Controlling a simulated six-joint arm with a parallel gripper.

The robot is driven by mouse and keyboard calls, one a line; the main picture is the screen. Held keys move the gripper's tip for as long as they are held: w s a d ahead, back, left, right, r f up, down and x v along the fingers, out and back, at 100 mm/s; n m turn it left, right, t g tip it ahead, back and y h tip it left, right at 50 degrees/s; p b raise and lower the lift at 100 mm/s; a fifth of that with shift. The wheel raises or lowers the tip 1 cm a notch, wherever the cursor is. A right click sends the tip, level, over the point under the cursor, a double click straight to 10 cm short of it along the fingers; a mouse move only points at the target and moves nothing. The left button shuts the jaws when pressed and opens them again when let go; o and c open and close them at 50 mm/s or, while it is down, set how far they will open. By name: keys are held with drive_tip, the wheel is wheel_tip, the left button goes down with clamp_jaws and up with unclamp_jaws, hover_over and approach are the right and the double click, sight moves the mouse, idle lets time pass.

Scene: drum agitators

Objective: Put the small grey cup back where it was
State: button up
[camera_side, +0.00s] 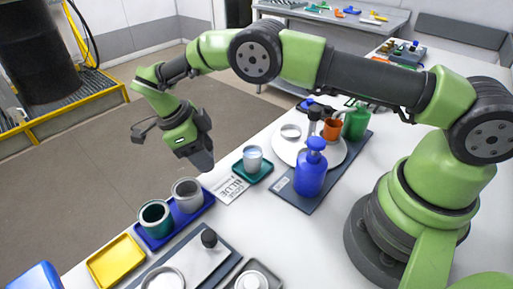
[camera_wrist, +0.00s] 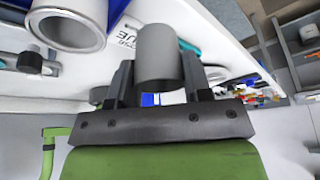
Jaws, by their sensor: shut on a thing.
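My gripper (camera_side: 203,160) is above the near-left edge of the white table, over the back end of a blue tray. In the wrist view my gripper (camera_wrist: 158,68) is shut on a small grey cup (camera_wrist: 157,42), which sits between its two dark fingers. In the side view the cup cannot be told clearly from the dark fingers. The blue tray (camera_side: 177,233) holds a larger grey cup (camera_side: 187,196) and a dark green cup (camera_side: 155,217). The larger grey-rimmed cup (camera_wrist: 70,27) also shows in the wrist view, left of the held cup.
A teal coaster (camera_side: 253,177) with a pale cup (camera_side: 252,157) stands right of my gripper. A blue pump bottle (camera_side: 311,173) and a round white plate (camera_side: 286,150) with several items are farther right. A yellow tray (camera_side: 117,262) lies at the front left.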

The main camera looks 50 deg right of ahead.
drive_tip(key=s+d+r+m+g+y, duration=0.1)
drive_tip(key=s+d+r+m, duration=0.2)
drive_tip(key=d, duration=0.9)
drive_tip(key=s+d+r+m+y, duration=0.1)
drive_tip(key=s+d+r+m, duration=0.2)
drive_tip(key=d, duration=0.9)
wheel_tip(320, 180, down, 4)
drive_tip(key=shift+r, duration=0.2)
drive_tip(key=shift+f, duration=2.2)
drive_tip(key=shift+f, duration=0.15)
drive_tip(key=o, duration=0.9)
